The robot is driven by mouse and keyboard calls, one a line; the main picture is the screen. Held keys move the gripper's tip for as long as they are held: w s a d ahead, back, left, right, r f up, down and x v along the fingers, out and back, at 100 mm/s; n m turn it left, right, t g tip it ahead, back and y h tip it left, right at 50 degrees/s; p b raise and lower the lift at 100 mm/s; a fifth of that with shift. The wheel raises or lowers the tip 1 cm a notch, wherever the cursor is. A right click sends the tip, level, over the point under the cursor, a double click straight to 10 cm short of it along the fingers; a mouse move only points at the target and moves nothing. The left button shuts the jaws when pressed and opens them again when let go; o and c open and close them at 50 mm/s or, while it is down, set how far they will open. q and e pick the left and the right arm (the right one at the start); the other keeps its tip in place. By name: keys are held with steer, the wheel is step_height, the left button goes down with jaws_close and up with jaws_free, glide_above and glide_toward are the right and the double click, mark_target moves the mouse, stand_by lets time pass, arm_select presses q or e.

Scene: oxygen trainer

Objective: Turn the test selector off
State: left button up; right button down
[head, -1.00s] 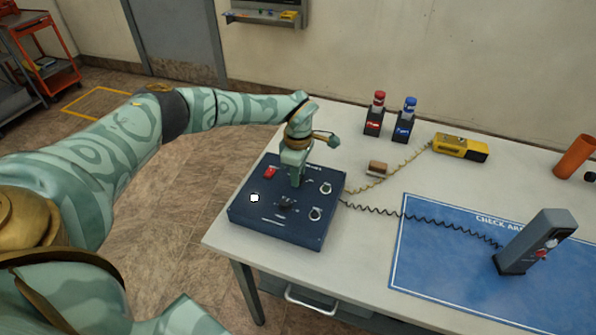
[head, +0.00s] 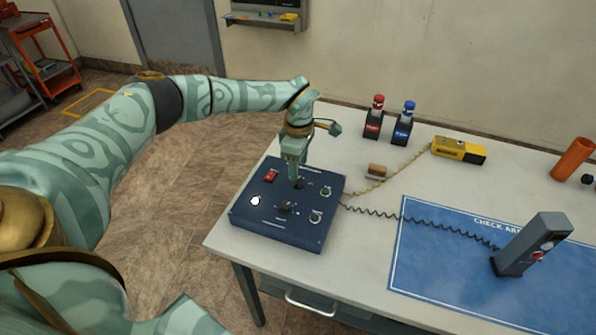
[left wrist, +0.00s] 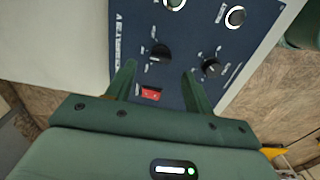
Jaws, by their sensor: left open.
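A dark blue console (head: 262,228) sits on the left end of the table. It has two black pointer knobs: a back one (head: 299,184), near a red rocker switch (head: 271,176), and a front one (head: 288,207). Their labels are too small to read, so I cannot tell which is the test selector. My left gripper (head: 295,178) points down at the back knob. In the left wrist view, the open left gripper (left wrist: 158,68) has the back knob (left wrist: 160,52) just ahead, between its fingertips; contact is unclear. The front knob (left wrist: 211,67) lies outside the fingers. My right gripper is not in view.
The console also has a white button (head: 255,201) and two round fittings on its right. Red (head: 373,126) and blue (head: 403,130) bottle-like items, a yellow device (head: 460,150) and a corded grey unit (head: 530,245) on a blue mat (head: 430,270) stand to the right.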

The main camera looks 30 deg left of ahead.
arm_select(q)
step_height(320, 180, up, 12)
steer(key=p, duration=0.2)
steer(key=shift+f, duration=0.15)
